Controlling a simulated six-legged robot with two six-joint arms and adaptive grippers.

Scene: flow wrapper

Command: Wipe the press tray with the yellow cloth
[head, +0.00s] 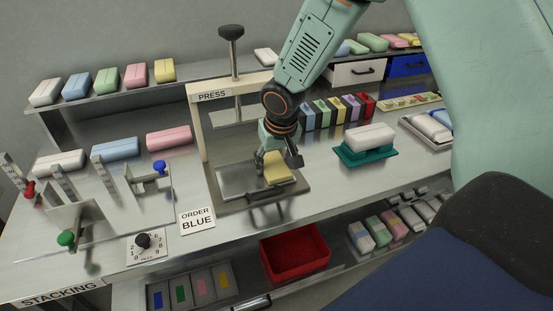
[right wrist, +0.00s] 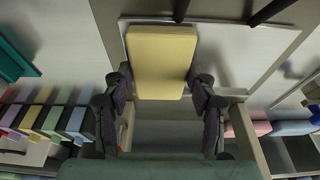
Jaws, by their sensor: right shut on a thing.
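The yellow cloth (head: 278,175) is a folded pad at the right part of the press tray (head: 235,181), the metal plate at the foot of the press (head: 197,125). My right gripper (head: 277,160) points down into the press from above and is shut on the cloth. In the right wrist view the cloth (right wrist: 160,62) sits between the two dark fingers (right wrist: 163,88), over the pale tray. I cannot tell whether the cloth touches the tray or is just above it. My left gripper is not in view.
An ORDER BLUE card (head: 197,222) and a dial (head: 143,241) stand in front of the press. A white block on a teal stand (head: 366,145) is to the right, with coloured boxes (head: 338,108) behind. A red bin (head: 295,252) is on the lower shelf.

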